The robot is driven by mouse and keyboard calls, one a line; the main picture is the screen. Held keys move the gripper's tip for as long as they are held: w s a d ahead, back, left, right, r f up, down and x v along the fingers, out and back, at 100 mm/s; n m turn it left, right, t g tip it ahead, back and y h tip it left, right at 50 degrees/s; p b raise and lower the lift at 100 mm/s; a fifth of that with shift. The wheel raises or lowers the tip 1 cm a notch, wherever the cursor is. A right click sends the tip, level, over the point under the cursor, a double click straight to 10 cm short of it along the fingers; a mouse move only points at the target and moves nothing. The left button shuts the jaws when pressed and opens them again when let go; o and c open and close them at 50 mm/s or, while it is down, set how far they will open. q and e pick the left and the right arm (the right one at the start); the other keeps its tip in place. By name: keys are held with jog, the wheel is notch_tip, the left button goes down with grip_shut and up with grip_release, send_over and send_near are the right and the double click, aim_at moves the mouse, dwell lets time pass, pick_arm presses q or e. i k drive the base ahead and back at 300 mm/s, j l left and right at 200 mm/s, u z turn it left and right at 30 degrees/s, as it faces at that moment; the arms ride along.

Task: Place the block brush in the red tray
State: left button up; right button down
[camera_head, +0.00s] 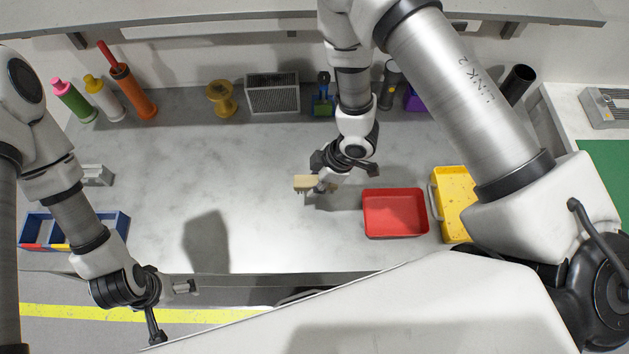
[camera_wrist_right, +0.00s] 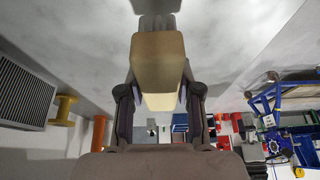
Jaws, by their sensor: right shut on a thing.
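The block brush (camera_head: 305,182) is a beige block held in my right gripper (camera_head: 322,184), left of the red tray (camera_head: 394,235). In the right wrist view the brush's pale block (camera_wrist_right: 158,65) sits between both fingers of my right gripper (camera_wrist_right: 158,97), with grey bristles at its far end. A shadow lies on the bench beside the brush; the head view does not clearly show its height. The red tray looks empty. My left gripper (camera_head: 172,305) is at the bench's front left, its fingers spread apart and empty.
A yellow tray (camera_head: 455,188) stands right of the red tray, partly behind my right arm. A blue-edged bin (camera_head: 122,228) is at the left. Bottles, a yellow spool (camera_head: 221,98) and a grey vented box (camera_head: 272,93) line the back. The middle of the bench is clear.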

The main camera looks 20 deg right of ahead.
aim_at(392, 215)
jog(key=k+l+u, duration=0.3)
jog(key=k+l, duration=0.2)
jog(key=k+l+u, duration=0.35)
jog(key=l+z, duration=0.1)
jog(key=l, duration=0.4)
